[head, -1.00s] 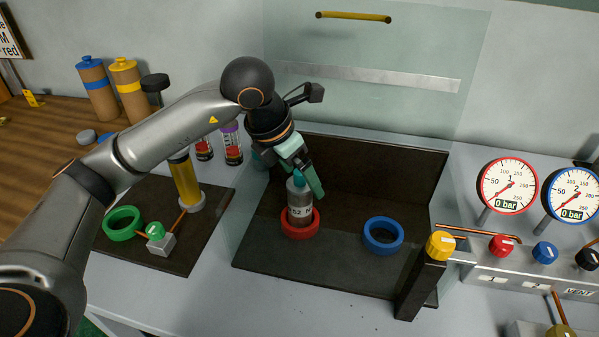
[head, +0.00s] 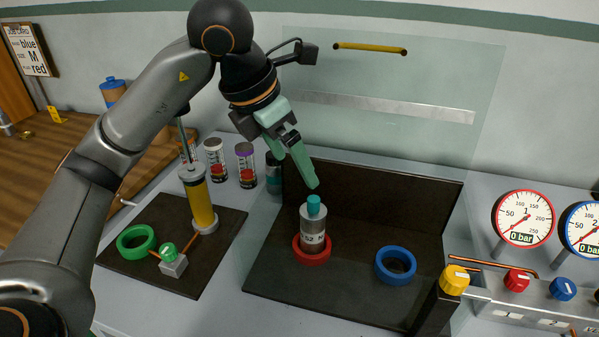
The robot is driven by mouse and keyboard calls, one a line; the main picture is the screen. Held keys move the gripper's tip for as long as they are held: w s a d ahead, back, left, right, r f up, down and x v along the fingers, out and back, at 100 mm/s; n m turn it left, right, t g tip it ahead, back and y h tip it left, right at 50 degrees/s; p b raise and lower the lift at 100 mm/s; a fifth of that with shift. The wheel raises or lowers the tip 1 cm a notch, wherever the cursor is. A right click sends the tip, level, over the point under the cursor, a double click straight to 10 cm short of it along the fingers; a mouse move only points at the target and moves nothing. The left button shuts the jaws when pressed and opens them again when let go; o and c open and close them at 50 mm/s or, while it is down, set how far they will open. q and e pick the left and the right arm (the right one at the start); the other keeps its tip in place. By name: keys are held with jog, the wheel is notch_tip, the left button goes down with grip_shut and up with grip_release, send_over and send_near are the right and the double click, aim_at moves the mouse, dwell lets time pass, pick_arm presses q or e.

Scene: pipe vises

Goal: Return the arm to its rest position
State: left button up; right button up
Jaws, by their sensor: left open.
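My left arm comes in from the left and arches over the bench. Its left gripper (head: 300,160) is open and empty, with green fingers pointing down. It hangs just above and slightly left of a grey cylinder with a teal cap (head: 313,222), apart from it. The cylinder stands upright in a red ring (head: 312,256) inside the dark tray (head: 345,295). One finger partly hides the other. My right gripper is not in view.
A blue ring (head: 396,265) lies right of the cylinder. A clear shield with a yellow handle (head: 370,48) stands behind the tray. Gauges (head: 524,218) and coloured knobs (head: 517,279) are at right. A yellow pump (head: 201,202) and green ring (head: 136,242) are at left.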

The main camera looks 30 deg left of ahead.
pick_arm(q)
jog(key=shift+s+r, duration=0.1)
jog(key=shift+r, duration=0.15)
dwell(0.3)
